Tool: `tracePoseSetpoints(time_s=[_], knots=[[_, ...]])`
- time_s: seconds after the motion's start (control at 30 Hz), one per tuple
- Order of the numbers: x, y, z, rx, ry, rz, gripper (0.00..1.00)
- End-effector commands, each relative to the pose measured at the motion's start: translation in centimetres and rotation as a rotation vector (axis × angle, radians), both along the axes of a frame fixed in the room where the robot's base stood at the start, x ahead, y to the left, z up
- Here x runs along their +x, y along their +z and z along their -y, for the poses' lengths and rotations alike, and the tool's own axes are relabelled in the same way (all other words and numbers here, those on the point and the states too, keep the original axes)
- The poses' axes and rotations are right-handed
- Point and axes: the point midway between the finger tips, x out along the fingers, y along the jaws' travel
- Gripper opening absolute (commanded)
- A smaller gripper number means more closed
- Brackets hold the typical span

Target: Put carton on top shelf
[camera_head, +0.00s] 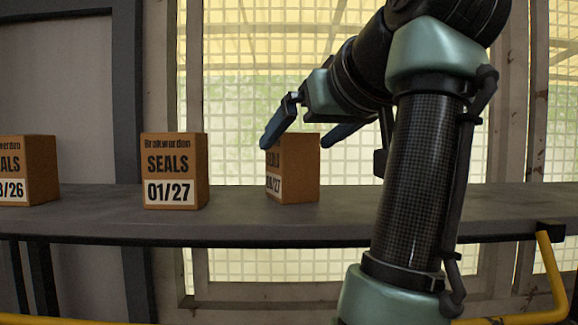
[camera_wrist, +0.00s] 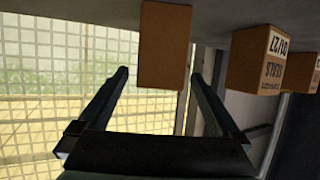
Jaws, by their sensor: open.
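Three brown SEALS cartons stand on a grey shelf (camera_head: 250,228) in the head view. The right carton (camera_head: 300,176) is partly behind a finger of my gripper (camera_head: 294,140). The middle carton (camera_head: 175,171) reads 01/27, and the left carton (camera_head: 28,170) is cut by the picture edge. In the wrist view, which looks upside down, the right carton (camera_wrist: 165,46) shows between the tips of my gripper (camera_wrist: 160,76). My gripper is open and holds nothing. I cannot tell whether the fingers reach past the carton's sides. No higher shelf shows.
In the wrist view the middle carton (camera_wrist: 258,60) stands beside the right finger, with another carton (camera_wrist: 303,72) beyond it. A mesh window (camera_head: 250,80) is behind the shelf. A yellow rail (camera_head: 552,275) runs at the lower right. Shelf between the cartons is bare.

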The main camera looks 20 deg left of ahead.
Motion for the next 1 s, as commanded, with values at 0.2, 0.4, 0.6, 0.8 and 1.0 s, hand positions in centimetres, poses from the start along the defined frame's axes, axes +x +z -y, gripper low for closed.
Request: tracePoseSetpoints(time_s=[0.2, 0.4, 0.6, 0.8, 1.0], knots=[[-2.7, 1.3, 2.2, 0.001, -0.001, 0.002, 1.00], [-3.6, 1.9, 2.9, 0.001, 0.001, -0.001, 1.00], [-3.7, 2.0, 2.9, 0.001, 0.001, -0.001, 1.00], [-3.6, 1.9, 2.9, 0.001, 0.001, -0.001, 1.00], [-3.6, 2.0, 2.9, 0.001, 0.000, -0.001, 1.00]])
